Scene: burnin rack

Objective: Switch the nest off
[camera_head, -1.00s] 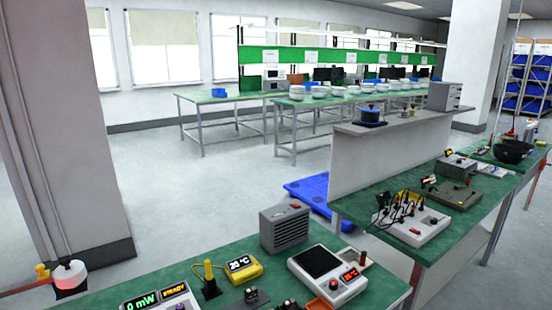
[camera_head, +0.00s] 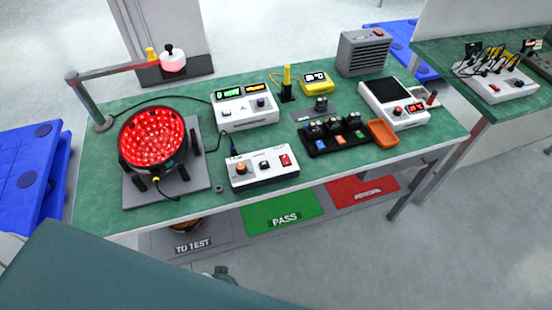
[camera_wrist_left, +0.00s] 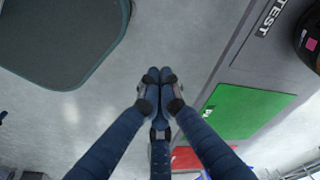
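A round black fixture (camera_head: 154,138), which looks like the nest, stands on a grey plate at the bench's left; its inside glows red with many small lights. A white control box (camera_head: 262,168) sits to its right at the bench's front edge, with an orange knob (camera_head: 241,167), a black knob and a red switch (camera_head: 285,160). The switch's position is too small to read. My left gripper (camera_wrist_left: 158,75) looks shut and empty, its fingertips together, above the floor. In the head view, what seems to be part of it shows below the bench. My right gripper is not in view.
The green bench (camera_head: 105,178) also holds a power meter (camera_head: 245,108), a yellow temperature display (camera_head: 316,83), a black tray of parts (camera_head: 335,135) and an orange bin (camera_head: 382,133). Below lie TO TEST, green PASS (camera_head: 282,211) and red mats. Blue pallets flank the bench.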

